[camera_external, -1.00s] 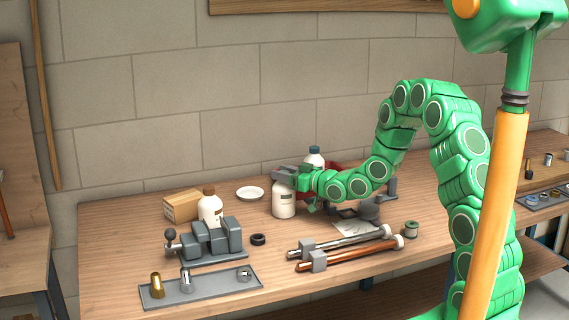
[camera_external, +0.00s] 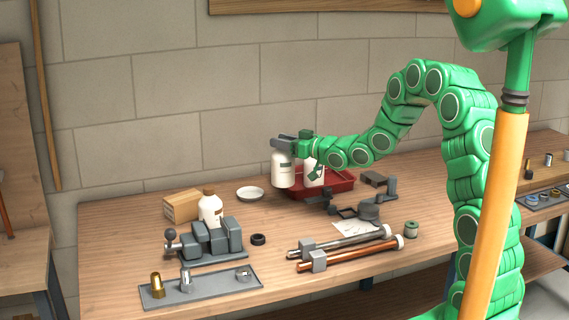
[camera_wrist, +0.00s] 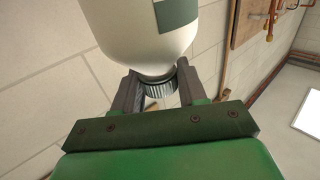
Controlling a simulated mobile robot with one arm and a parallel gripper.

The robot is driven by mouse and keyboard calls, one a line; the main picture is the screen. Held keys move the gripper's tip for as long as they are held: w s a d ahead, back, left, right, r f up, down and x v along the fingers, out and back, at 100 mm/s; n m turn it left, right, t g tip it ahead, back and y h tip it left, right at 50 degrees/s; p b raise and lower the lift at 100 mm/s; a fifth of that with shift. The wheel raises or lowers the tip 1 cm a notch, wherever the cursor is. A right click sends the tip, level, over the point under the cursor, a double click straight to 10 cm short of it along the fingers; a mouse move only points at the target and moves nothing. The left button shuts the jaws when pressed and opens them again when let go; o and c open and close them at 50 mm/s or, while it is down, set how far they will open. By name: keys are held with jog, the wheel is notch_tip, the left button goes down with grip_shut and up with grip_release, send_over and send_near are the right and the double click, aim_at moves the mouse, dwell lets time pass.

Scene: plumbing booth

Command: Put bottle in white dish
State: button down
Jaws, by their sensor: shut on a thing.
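My gripper (camera_external: 284,141) is shut on the cap of a white bottle (camera_external: 283,170), which hangs upright from it. The bottle appears lifted off the bench. In the wrist view, the bottle's white body (camera_wrist: 145,35) and ribbed dark cap (camera_wrist: 161,88) show, with the fingers on either side of the cap. The white dish (camera_external: 250,195) is on the bench, left of and below the held bottle, and looks empty.
A second white bottle (camera_external: 313,173) stands close to the right, partly hidden by my gripper. A brown-capped bottle (camera_external: 210,208) and cardboard box (camera_external: 181,205) stand left of the dish. A grey vise (camera_external: 212,240) is in front.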

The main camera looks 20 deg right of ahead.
jog(key=shift+w+a+r+n+g+y, duration=0.25)
jog(key=shift+w+a+r, duration=0.15)
jog(key=shift+r, duration=0.2)
jog(key=shift+w+a+r+n+g+y, duration=0.15)
jog(key=shift+w+a+r+n+y, duration=0.1)
jog(key=shift+w+r, duration=0.3)
jog(key=shift+a+r+g+y, duration=0.3)
jog(key=shift+a+r+y, duration=0.1)
jog(key=shift+a, duration=0.1)
jog(key=w+a+f, duration=0.3)
jog(key=w+f, duration=1)
jog(key=shift+w+a, duration=0.3)
jog(key=shift+a, duration=0.1)
jog(key=shift+f, duration=0.1)
jog(key=c, duration=0.6)
grip_release()
